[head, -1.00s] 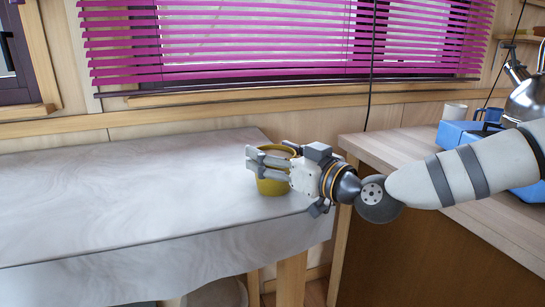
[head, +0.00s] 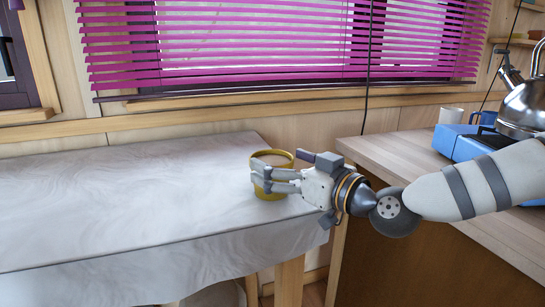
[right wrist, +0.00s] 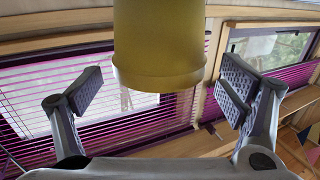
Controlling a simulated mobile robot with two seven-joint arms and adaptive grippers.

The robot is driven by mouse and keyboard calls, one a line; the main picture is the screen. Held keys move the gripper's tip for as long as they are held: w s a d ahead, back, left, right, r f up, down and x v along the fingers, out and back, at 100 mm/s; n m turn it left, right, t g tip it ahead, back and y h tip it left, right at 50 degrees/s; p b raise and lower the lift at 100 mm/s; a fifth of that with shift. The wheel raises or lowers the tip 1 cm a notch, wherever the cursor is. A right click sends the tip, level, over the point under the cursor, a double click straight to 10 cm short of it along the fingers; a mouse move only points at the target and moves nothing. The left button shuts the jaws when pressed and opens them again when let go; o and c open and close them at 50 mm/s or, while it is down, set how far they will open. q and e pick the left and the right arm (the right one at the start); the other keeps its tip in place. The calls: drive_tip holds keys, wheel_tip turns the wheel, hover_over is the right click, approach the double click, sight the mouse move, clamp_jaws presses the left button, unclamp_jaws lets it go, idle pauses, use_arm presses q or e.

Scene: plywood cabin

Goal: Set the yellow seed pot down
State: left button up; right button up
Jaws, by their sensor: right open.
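The yellow seed pot (head: 272,158) stands upright on the cloth-covered table (head: 120,200), near its right end. My right gripper (head: 262,182) reaches in from the right, in front of the pot in the head view and hiding part of its side. In the right wrist view the yellow pot (right wrist: 158,45) shows between the two open fingers (right wrist: 160,92), with a gap on each side. My left gripper is not in view.
A wooden counter (head: 395,150) stands right of the table, with a blue stove (head: 463,143), a kettle (head: 525,108), a white mug (head: 451,115) and a blue mug (head: 483,118). The table's left and middle are clear. A window with magenta blinds (head: 260,50) is behind.

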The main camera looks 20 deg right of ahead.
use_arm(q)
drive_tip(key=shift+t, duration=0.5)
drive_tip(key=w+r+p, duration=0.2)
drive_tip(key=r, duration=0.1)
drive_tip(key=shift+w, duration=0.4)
use_arm(e)
drive_tip(key=v, duration=0.9)
drive_tip(key=shift+r, duration=0.1)
